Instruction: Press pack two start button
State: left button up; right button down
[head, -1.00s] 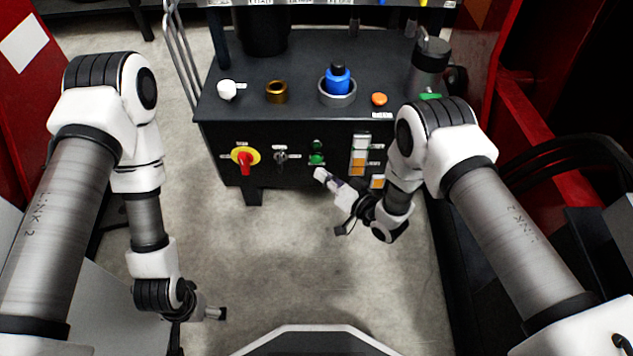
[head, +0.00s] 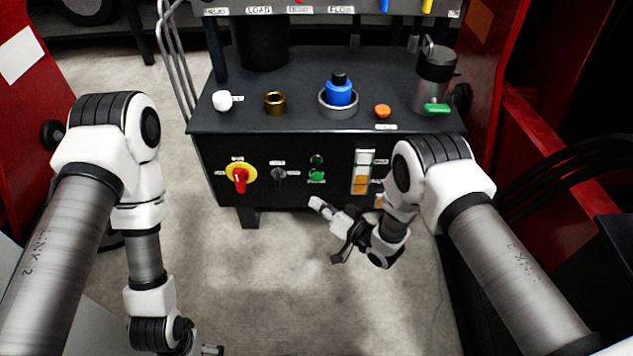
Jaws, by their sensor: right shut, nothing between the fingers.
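A black console front carries a green push button (head: 316,176) with a small dark green lamp (head: 316,161) above it. The small labels are too blurred to read, so I cannot tell which control is marked pack two start. My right gripper (head: 317,203) is shut and empty. In the picture its fingertips show just below the green button, apart from it, in front of the console. My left gripper (head: 212,350) hangs at the bottom edge, partly cut off, far from the console; its fingers are too small to judge.
On top stand a white knob (head: 222,100), a brass ring (head: 275,103), a blue part (head: 339,92), an orange button (head: 382,111) and a grey canister (head: 433,80).

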aim_at(317, 177)
jog(key=shift+w+b, duration=1.35)
jog(key=shift+w, duration=1.3)
jog(key=shift+w, duration=0.4)
